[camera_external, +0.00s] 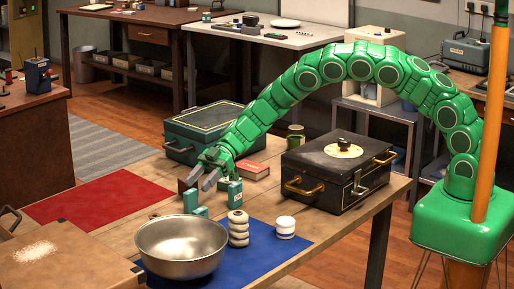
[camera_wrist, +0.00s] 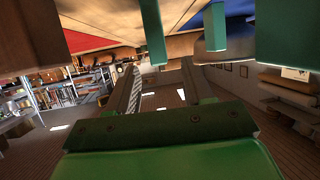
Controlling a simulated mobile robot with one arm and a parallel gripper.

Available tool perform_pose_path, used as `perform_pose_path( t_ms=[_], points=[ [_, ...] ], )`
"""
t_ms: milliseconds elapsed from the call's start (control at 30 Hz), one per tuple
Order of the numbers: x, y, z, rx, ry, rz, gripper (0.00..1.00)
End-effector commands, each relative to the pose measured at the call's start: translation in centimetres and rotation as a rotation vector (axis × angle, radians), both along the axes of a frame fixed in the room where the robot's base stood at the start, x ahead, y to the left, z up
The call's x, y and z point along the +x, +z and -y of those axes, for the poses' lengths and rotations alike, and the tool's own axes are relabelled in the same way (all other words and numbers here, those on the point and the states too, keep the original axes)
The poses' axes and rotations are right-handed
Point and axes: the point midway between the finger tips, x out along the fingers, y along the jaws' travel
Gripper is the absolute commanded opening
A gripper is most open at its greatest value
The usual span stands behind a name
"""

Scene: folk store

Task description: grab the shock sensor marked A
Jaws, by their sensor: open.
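Several small teal boxes that look like the sensors stand on the wooden table: one with a pale label (camera_external: 235,196), one to its left (camera_external: 190,201), and a low one in front (camera_external: 201,212). The marks are too small to read, so I cannot tell which is A. My gripper (camera_external: 210,183) is open and empty, its fingers pointing down-left just above and beside these boxes. In the wrist view my gripper's fingers (camera_wrist: 162,80) are spread, with a teal box (camera_wrist: 153,32) and another teal box (camera_wrist: 215,34) beyond their tips.
A metal bowl (camera_external: 181,247), stacked pale rings (camera_external: 238,228) and a white jar (camera_external: 285,227) are on or by a blue mat (camera_external: 262,258). A black case (camera_external: 335,175), green case (camera_external: 203,128), red box (camera_external: 252,170) and green can (camera_external: 295,139) stand behind.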

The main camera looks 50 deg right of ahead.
Motion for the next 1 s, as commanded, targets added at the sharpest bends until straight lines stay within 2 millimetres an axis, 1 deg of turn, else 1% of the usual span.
perform_pose_path(
  t_ms=[167, 433, 533, 700, 733, 767, 1000],
  points=[
    [-0.2, -0.5, -1.2, 0.001, 0.002, -0.001, 0.51],
    [-0.5, -1.8, -4.3, 0.002, 0.003, 0.001, 0.51],
    [-0.5, -2.0, -4.7, 0.001, 0.000, 0.001, 0.51],
    [-0.5, -2.0, -4.7, 0.001, 0.000, 0.001, 0.51],
    [-0.5, -2.0, -4.7, 0.001, -0.001, 0.001, 0.50],
    [-0.5, -2.0, -4.7, 0.001, 0.000, 0.001, 0.45],
    [-0.5, -2.0, -4.7, 0.001, 0.000, 0.001, 0.08]
  ],
)
